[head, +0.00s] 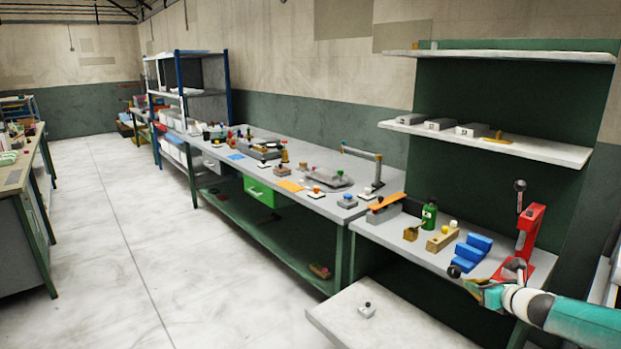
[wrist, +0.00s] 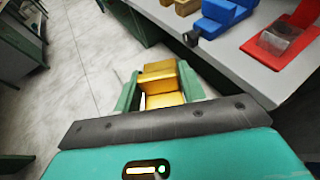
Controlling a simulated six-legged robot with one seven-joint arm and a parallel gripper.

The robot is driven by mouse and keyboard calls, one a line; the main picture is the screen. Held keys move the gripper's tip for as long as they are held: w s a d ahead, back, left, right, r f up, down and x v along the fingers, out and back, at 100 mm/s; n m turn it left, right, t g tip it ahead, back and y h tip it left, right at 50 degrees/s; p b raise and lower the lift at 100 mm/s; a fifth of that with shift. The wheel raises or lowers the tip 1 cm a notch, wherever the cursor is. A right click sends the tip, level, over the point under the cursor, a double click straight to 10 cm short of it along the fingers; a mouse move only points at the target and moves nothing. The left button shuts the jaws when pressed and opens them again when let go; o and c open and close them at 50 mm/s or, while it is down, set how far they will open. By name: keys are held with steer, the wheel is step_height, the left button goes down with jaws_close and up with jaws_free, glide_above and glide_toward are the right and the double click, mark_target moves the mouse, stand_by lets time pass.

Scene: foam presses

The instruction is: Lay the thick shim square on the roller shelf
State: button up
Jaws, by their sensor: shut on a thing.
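My gripper (head: 488,292) is at the front edge of the right-hand bench in the head view. In the wrist view its green fingers (wrist: 160,88) are shut on a brass-coloured stepped block (wrist: 162,98), probably the thick shim. The block is over the floor, clear of the bench. In the head view it is too small and covered to make out. I cannot tell which is the roller shelf.
A blue stepped block (head: 472,250), with a dark knob (head: 454,271) beside it, and a red press (head: 530,230) stand on the bench near my gripper. A green bottle (head: 429,214) and wooden block (head: 442,238) are farther left. A low pale platform (head: 345,325) is in front.

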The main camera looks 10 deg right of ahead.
steer(key=w+a+f, duration=0.4)
steer(key=a+f, duration=0.4)
steer(key=a, duration=0.2)
steer(key=w+a+f, duration=0.4)
steer(key=a+f, duration=0.4)
steer(key=a, duration=0.1)
steer(key=s+a, duration=0.2)
steer(key=a, duration=2.4)
steer(key=s+f, duration=0.5)
steer(key=shift+d+f, duration=0.1)
steer(key=shift+f, duration=0.05)
